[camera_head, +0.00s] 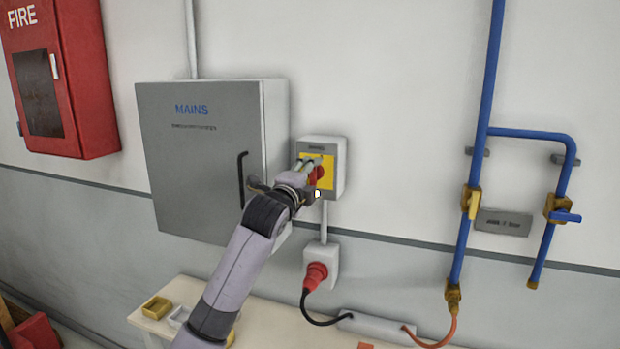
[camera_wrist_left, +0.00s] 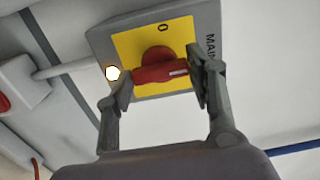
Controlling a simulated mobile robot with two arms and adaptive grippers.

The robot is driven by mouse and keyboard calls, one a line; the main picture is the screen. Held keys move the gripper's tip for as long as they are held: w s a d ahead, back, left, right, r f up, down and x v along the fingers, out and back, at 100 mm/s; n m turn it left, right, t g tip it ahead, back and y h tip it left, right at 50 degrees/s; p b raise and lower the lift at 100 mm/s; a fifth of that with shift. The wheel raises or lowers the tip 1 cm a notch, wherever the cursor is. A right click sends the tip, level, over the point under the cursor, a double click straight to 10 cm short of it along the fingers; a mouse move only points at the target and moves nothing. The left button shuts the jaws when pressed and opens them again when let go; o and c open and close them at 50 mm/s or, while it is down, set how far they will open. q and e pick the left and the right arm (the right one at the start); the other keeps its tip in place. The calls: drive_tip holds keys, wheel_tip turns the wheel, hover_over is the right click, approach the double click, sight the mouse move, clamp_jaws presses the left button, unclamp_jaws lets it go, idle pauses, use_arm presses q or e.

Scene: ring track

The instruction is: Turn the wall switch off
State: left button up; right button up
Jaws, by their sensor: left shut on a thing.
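The wall switch (camera_head: 340,163) is a grey box with a yellow plate and a red rotary knob, fixed to the wall right of the MAINS cabinet. My left gripper (camera_head: 312,172) is at the front of the switch and partly covers the plate and knob. In the left wrist view the red knob (camera_wrist_left: 160,68) lies between the two fingers of my left gripper (camera_wrist_left: 160,80), which is shut on it. The knob's handle lies crosswise between the fingers, its white mark toward the right finger. A "0" shows on the yellow plate. My right gripper is not in view.
The grey MAINS cabinet (camera_head: 190,170) with a black handle stands close left of the switch. A socket with a red plug (camera_head: 316,274) is below. Blue pipes (camera_head: 480,130) are at the right. A table (camera_head: 180,293) with small trays is below.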

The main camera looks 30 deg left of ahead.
use_arm(q)
drive_tip(key=shift+n, duration=0.3)
drive_tip(key=n+p, duration=0.1)
drive_tip(key=n, duration=0.1)
drive_tip(key=shift+n, duration=0.4)
drive_tip(key=n+p, duration=0.2)
drive_tip(key=n, duration=0.3)
drive_tip(key=n+p, duration=0.1)
drive_tip(key=n, duration=0.4)
drive_tip(key=shift+f+n+p, duration=0.1)
drive_tip(key=shift+n+p, duration=0.75)
drive_tip(key=shift+n, duration=1.45)
drive_tip(key=o, duration=1.2)
drive_tip(key=shift+c, duration=0.2)
